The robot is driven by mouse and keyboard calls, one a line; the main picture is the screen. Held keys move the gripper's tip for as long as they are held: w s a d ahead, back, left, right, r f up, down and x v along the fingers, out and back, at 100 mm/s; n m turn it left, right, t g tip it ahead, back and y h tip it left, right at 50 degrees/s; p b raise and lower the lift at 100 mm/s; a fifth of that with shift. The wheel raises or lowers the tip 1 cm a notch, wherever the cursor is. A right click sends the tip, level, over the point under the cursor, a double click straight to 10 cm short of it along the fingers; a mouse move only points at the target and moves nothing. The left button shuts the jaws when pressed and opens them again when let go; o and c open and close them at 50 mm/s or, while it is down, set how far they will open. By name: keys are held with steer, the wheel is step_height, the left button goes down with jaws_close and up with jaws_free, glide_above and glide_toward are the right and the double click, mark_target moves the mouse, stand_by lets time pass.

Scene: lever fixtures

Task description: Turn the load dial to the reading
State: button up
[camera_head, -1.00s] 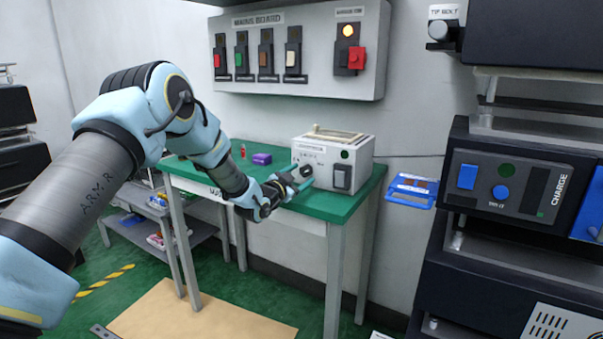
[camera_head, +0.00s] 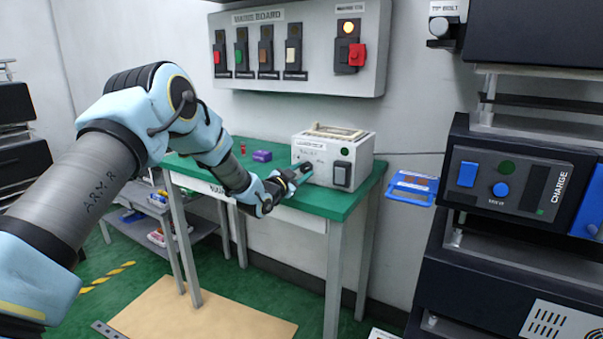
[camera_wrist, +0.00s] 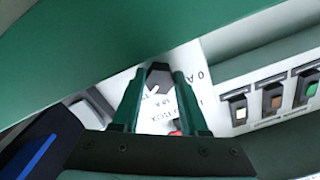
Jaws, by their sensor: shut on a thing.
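A white load box (camera_head: 320,150) stands on the green table, with a dark rocker switch (camera_head: 342,174) and a dark green round lamp (camera_head: 344,152) on its front. My gripper (camera_head: 303,172) is at the left of that front, its fingers hiding the dial in the head view. In the wrist view the dark dial knob (camera_wrist: 158,76) with a white pointer mark sits between the tips of my two green fingers (camera_wrist: 160,90), which are shut on it. Printing on the white face beside it is partly visible; the reading is too small to tell.
The green table (camera_head: 325,203) also holds a purple block (camera_head: 262,156) and a small red item (camera_head: 243,149). A switch board (camera_head: 300,50) hangs on the wall above. A blue tray-like panel (camera_head: 412,188) and a dark charge cabinet (camera_head: 510,185) stand to the right.

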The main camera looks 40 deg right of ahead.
jaws_close()
steer(key=shift+f+b, duration=0.15)
steer(key=shift+b, duration=0.2)
steer(key=shift+n+b, duration=0.3)
steer(key=shift+n, duration=0.2)
steer(key=n+b, duration=0.3)
steer(key=shift+s+f+n+b, duration=0.1)
steer(key=shift+f+n+b, duration=0.05)
steer(key=shift+n+b, duration=0.25)
steer(key=n+b, duration=0.3)
steer(key=n, duration=0.3)
steer(key=shift+s+b, duration=0.1)
steer(key=shift+b, duration=0.2)
steer(key=n+b, duration=0.1)
steer(key=n, duration=0.2)
steer(key=n+b, duration=0.1)
steer(key=n, duration=0.2)
steer(key=shift+r+n+b, duration=0.2)
steer(key=shift+n+b, duration=0.1)
steer(key=shift+n, duration=0.1)
steer(key=n+b, duration=0.1)
steer(key=n, duration=0.2)
steer(key=n+b, duration=0.1)
steer(key=n, duration=0.2)
steer(key=shift+s+r+b, duration=0.15)
steer(key=shift+r+b, duration=0.05)
steer(key=shift+b, duration=0.1)
steer(key=shift+n, duration=0.3)
